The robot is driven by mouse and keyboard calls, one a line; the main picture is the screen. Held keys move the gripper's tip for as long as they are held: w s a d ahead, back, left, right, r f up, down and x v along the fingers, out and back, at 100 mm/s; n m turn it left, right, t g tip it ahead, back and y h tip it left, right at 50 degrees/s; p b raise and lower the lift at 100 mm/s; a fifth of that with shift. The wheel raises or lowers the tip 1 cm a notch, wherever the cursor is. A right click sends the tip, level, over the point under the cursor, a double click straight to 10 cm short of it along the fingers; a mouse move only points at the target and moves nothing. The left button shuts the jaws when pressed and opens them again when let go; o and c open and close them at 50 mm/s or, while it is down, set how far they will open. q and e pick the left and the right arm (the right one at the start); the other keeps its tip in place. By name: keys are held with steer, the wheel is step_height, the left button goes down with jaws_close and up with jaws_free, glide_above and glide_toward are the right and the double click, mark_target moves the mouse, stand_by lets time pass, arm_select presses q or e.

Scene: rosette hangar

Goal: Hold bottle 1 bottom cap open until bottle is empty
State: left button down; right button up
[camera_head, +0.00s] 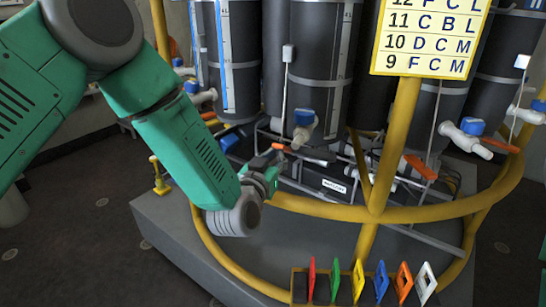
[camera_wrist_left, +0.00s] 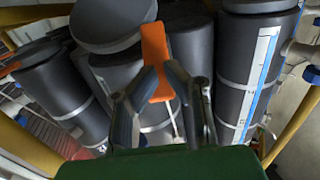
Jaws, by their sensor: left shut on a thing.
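Several dark grey bottles stand upright on the rosette; one is at the upper middle (camera_head: 318,45) of the head view and another is left of it (camera_head: 238,60). No bottle number is readable, so I cannot tell which is bottle 1. My left gripper (camera_head: 272,163) reaches in at the bottom of the bottles. In the wrist view my left gripper (camera_wrist_left: 160,74) has its two fingers closed in on an orange lever (camera_wrist_left: 155,48), which stands up between the fingertips. The lever's tip also shows in the head view (camera_head: 279,147). My right gripper is not in view.
A yellow tube ring (camera_head: 420,210) surrounds the frame, with a yellow post (camera_head: 396,130) bearing a bottle list sign (camera_head: 432,38). White spigots with blue parts (camera_head: 304,125) jut out from the bottles. A rack of coloured tags (camera_head: 360,282) stands in front.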

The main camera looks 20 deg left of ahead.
arm_select(q)
steer(key=shift+d+r, duration=0.2)
steer(key=shift+d, duration=0.1)
steer(key=shift+s+a+f+b, duration=0.1)
steer(key=shift+a+f+b, duration=0.15)
steer(key=shift+f+b, duration=0.25)
steer(key=shift+s+a+f+b, duration=0.1)
steer(key=shift+a+f+b, duration=0.15)
steer(key=shift+f, duration=0.45)
steer(key=shift+a+f+b, duration=0.2)
steer(key=shift+f+b, duration=0.2)
steer(key=shift+f, duration=0.2)
steer(key=shift+s+a+f, duration=0.15)
steer(key=shift+a+f, duration=0.05)
steer(key=shift+f, duration=0.05)
steer(key=shift+a+f, duration=0.15)
steer(key=shift+a, duration=0.1)
steer(key=shift+s, duration=1.55)
steer(key=s+p, duration=0.1)
steer(key=s, duration=0.6)
steer(key=shift+a, duration=0.3)
